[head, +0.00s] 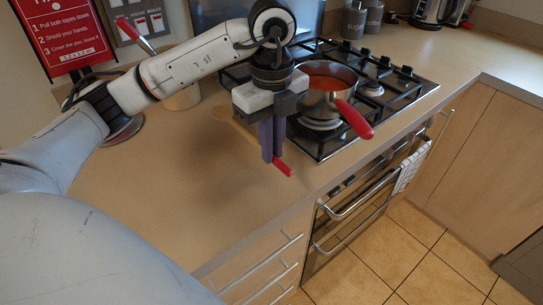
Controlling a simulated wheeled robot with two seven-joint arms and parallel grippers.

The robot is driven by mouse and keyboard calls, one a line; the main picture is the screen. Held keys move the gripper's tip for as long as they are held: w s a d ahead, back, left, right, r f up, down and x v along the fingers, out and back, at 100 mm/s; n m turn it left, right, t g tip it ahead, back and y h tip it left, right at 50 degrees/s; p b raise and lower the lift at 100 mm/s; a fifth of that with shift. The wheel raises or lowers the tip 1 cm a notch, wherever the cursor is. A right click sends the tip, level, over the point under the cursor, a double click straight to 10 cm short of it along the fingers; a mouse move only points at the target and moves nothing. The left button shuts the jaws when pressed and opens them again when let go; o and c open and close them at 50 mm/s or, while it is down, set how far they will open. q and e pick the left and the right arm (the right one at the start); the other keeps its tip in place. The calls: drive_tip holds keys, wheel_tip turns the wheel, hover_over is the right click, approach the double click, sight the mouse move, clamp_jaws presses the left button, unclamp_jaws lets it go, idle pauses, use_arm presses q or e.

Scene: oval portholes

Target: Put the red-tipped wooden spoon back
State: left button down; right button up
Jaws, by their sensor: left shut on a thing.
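My left gripper (268,157) points down over the counter in front of the hob, its purple fingers shut on the wooden spoon (238,124). The spoon's red tip (283,168) sticks out to the lower right of the fingers, and its wooden part runs to the upper left. The fingers hide its middle. I cannot tell whether it touches the counter. A light round pot (184,98) stands behind my left arm, partly hidden. A red-ended utensil (126,28) slants up beyond the arm; its lower end is hidden. My right gripper is not in view.
A saucepan (318,105) with red contents stands on the black gas hob (318,148), its red handle (355,119) jutting over the front. Canisters (362,20) and a kettle (432,10) stand at the back. A red sign (64,38) is at left. The front-left counter (190,200) is clear.

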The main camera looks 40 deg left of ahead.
use_arm(q)
wheel_tip(320, 180, down, 3)
drive_tip(key=shift+f, duration=0.1)
drive_tip(key=c, duration=1.8)
unclamp_jaws()
wheel_tip(320, 180, up, 12)
drive_tip(key=shift+p, duration=0.7)
drive_tip(key=shift+w, duration=0.1)
